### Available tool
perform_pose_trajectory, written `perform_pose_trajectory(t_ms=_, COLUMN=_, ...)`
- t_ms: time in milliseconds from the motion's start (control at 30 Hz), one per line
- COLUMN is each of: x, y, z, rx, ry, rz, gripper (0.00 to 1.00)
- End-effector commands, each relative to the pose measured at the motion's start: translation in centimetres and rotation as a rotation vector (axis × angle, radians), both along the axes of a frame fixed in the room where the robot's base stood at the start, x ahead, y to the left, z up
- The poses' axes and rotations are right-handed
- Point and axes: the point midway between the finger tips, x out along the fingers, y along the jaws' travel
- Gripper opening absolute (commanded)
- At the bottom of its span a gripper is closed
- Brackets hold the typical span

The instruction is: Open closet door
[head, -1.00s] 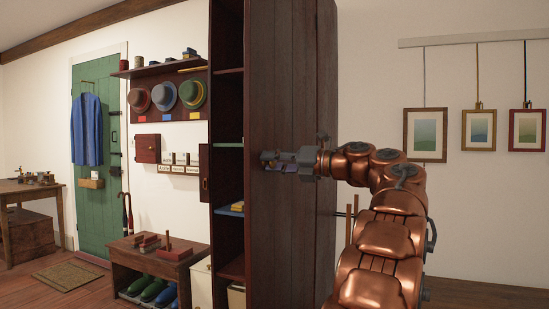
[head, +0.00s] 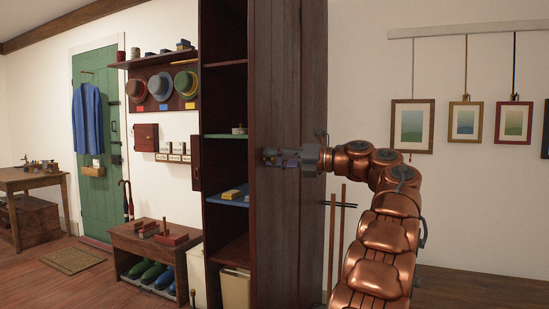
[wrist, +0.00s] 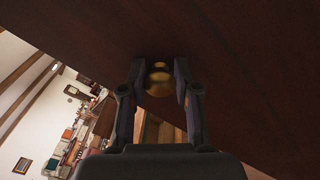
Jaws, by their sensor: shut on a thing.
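The closet (head: 226,105) is a tall dark wood cabinet in the middle of the head view, with its shelves in sight. Its door (head: 280,90) stands open as a dark plank panel right of the shelves. My gripper (head: 268,157) reaches from the right across the door at mid height. In the wrist view my gripper (wrist: 159,80) has its two fingers on either side of a round brass knob (wrist: 159,77) on dark wood and is shut on it. The knob is hidden in the head view.
A low bench (head: 150,245) with shoes under it stands left of the closet. Hats (head: 160,86) hang above it on the wall. A green door (head: 97,190) is farther left. Framed pictures (head: 412,125) hang on the right wall. Floor is free at the left front.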

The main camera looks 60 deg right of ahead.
Motion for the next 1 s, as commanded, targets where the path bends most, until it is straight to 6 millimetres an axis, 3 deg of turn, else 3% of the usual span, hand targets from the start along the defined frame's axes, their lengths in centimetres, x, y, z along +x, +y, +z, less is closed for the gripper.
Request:
perform_pose_trajectory(t_ms=200, x=-0.1, y=0.0, z=0.0, rx=-0.001, ry=0.000, rz=-0.001, gripper=0.00)
perform_pose_trajectory(t_ms=233, x=-0.1, y=0.0, z=0.0, rx=-0.001, ry=0.001, rz=0.000, gripper=0.34)
perform_pose_trajectory(t_ms=467, x=0.0, y=0.1, z=-0.1, rx=-0.001, ry=0.003, rz=0.001, gripper=0.57)
perform_pose_trajectory(t_ms=800, x=-0.1, y=0.0, z=-0.1, rx=0.000, ry=0.002, rz=0.002, gripper=0.57)
perform_pose_trajectory(t_ms=1000, x=-2.2, y=-0.6, z=-0.1, rx=0.000, ry=0.001, rz=0.000, gripper=0.57)
